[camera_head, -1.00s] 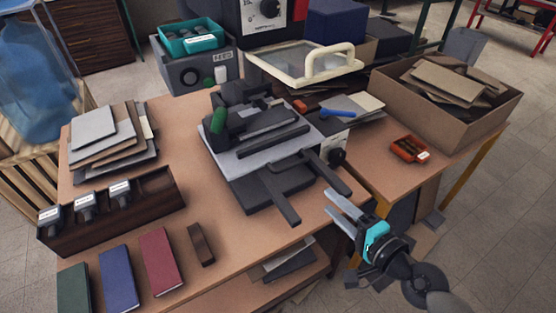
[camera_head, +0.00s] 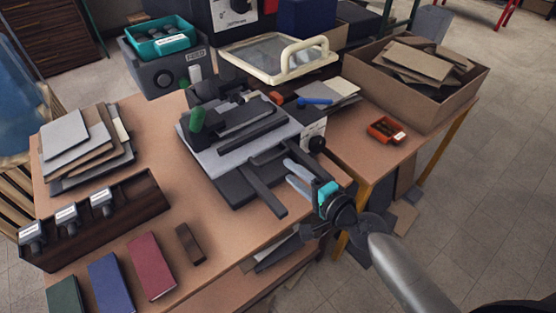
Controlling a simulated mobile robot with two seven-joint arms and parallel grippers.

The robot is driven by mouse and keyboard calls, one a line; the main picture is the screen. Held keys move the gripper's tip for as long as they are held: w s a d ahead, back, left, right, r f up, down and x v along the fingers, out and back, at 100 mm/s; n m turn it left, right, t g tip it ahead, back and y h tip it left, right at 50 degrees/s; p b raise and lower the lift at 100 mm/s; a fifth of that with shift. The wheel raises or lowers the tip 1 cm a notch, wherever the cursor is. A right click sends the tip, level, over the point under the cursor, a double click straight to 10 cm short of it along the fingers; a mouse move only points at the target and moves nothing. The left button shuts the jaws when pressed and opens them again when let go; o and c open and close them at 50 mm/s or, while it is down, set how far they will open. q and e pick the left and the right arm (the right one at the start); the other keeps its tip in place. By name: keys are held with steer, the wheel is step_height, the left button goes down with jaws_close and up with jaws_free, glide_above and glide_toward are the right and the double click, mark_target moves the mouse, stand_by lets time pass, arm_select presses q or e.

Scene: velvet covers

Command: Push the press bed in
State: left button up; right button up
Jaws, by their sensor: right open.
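The press (camera_head: 205,103), with a green knob, stands in the middle of the table. Its bed, a light grey plate (camera_head: 211,163) on a dark base, sticks out toward the table's front edge. A dark bar (camera_head: 263,190) runs from it toward the front. My right gripper (camera_head: 288,171) is open, with its two grey fingers at the front right of the bed. The fingers overlap the bed's right-hand bar in the picture; I cannot tell whether they touch it. Nothing shows between them. My left gripper is not in view.
A dark wooden rack (camera_head: 148,206) with handled tools and several coloured books (camera_head: 151,264) lie at the left. A cardboard box (camera_head: 440,105) and small orange tray (camera_head: 384,130) stand at the right. A cream-framed glass lid (camera_head: 280,60) is behind the press.

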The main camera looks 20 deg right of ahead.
mark_target(274, 159)
steer(key=shift+x, duration=3.1)
jaws_close()
